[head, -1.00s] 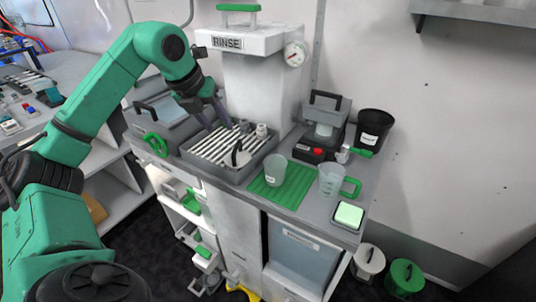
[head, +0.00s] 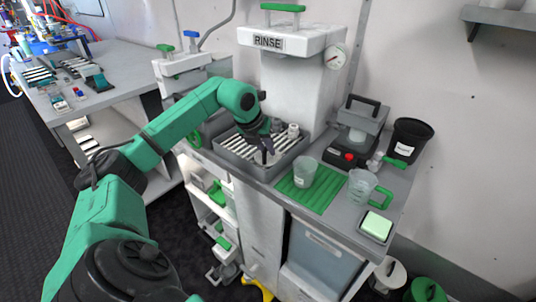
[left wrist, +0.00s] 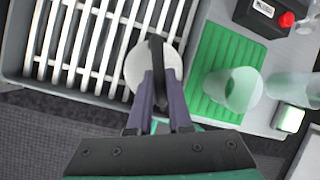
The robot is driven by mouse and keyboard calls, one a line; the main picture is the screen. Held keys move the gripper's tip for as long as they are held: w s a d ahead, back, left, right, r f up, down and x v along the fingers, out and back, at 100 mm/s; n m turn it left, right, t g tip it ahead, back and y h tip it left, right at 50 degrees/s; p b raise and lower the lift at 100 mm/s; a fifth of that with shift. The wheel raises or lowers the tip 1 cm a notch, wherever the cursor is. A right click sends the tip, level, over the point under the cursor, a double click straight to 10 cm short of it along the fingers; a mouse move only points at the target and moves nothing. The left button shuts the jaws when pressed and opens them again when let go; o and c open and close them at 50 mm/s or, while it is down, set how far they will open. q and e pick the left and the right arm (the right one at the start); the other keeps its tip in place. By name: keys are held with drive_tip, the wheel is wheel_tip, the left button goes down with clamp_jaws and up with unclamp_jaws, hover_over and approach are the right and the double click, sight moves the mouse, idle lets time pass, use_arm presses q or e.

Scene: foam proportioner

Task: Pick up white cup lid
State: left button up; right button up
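The white cup lid (left wrist: 136,68) is a round white disc with a dark upright handle (left wrist: 156,52). It lies at the right end of the slatted drain tray, and in the head view the lid (head: 259,159) is partly hidden by my gripper. My left gripper (head: 267,153) points down over it. In the left wrist view the fingers of the left gripper (left wrist: 158,82) are close on both sides of the handle, over the disc. I cannot tell whether they press on the handle. My right gripper is not in view.
The grey drain tray (head: 236,165) sits below the rinse unit (head: 299,80). A clear cup (head: 305,172) stands on a green mat (head: 321,199) to the right. Further right are a jug (head: 361,187), a black bin (head: 410,138) and a green-topped pad (head: 377,226).

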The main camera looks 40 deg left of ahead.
use_arm(q)
clamp_jaws()
